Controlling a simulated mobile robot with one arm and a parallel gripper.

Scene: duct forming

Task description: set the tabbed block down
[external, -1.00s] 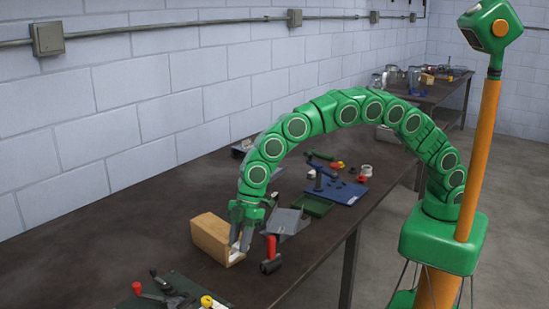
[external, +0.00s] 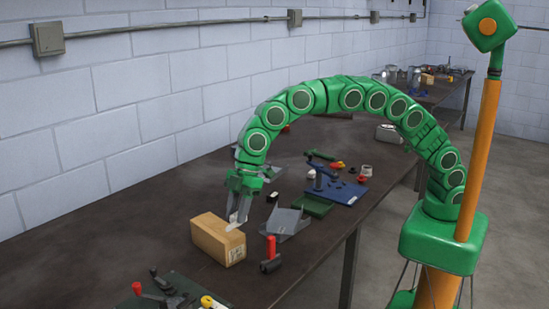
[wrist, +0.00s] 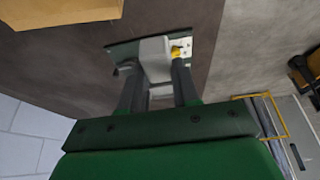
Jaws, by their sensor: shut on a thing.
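My gripper (external: 238,217) is shut on a small pale grey-white piece, which I take to be the tabbed block (external: 236,226). In the wrist view the tabbed block (wrist: 154,58) sits between the two grey fingers (wrist: 157,92). In the external view it is at the top right edge of a tan wooden block (external: 219,241) on the bench. I cannot tell whether it touches the wooden block. The fingers hide part of the held piece.
A red-handled roller (external: 271,256) and a grey sheet-metal piece (external: 286,222) lie right of the wooden block. A green plate with a clamp (external: 165,291) is in front. A blue fixture (external: 335,189) and green tray (external: 312,205) stand farther back. The bench left is clear.

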